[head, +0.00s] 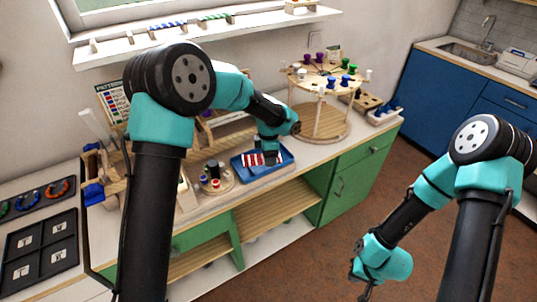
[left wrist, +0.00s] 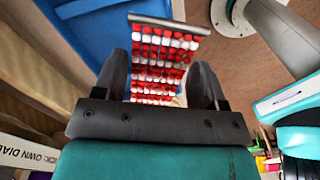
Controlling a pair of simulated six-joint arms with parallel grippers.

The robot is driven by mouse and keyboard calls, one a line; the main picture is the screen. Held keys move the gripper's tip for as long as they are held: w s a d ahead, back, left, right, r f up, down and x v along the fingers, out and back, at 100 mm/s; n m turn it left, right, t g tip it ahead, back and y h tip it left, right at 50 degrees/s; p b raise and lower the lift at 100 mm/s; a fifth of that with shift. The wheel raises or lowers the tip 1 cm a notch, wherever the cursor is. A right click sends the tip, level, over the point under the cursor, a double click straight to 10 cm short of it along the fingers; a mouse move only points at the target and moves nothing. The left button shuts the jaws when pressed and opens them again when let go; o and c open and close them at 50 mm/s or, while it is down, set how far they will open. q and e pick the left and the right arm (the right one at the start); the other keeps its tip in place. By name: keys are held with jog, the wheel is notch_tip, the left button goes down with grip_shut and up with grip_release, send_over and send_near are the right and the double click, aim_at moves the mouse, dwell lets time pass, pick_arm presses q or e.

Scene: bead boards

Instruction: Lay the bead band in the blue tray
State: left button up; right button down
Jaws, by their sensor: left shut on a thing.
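The bead band (head: 252,159) is a strip of red and white beads in rows with a grey bar along its end. It also shows in the left wrist view (left wrist: 158,58), between the two dark fingers. My left gripper (head: 268,158) is shut on the bead band. The band is at the blue tray (head: 284,156) on the bench; whether it touches the tray floor is unclear. The tray edge also shows at upper left in the left wrist view (left wrist: 82,18). My right gripper (head: 364,284) hangs low over the floor, away from the bench; its fingers are too small to judge.
A round wooden stand (head: 320,120) with coloured spools is right behind the tray. A small round wooden board (head: 214,184) with spools is just left of it. A black compartment tray (head: 40,255) lies at the far left. A window shelf (head: 205,33) is above.

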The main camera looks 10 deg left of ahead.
pick_arm(q)
jog(key=shift+w+a+f, duration=0.1)
jog(key=shift+w+a, duration=0.05)
jog(key=shift+w, duration=0.7)
jog(key=shift+w+a+f, duration=0.1)
jog(key=shift+w+a, duration=0.05)
jog(key=shift+w, duration=0.7)
jog(key=shift+w, duration=0.2)
jog(key=shift+w+a+f, duration=0.1)
jog(key=shift+w+f, duration=0.05)
jog(key=shift+f, duration=1.6)
jog(key=shift+f, duration=0.2)
jog(key=o, duration=0.6)
jog(key=shift+r, duration=0.15)
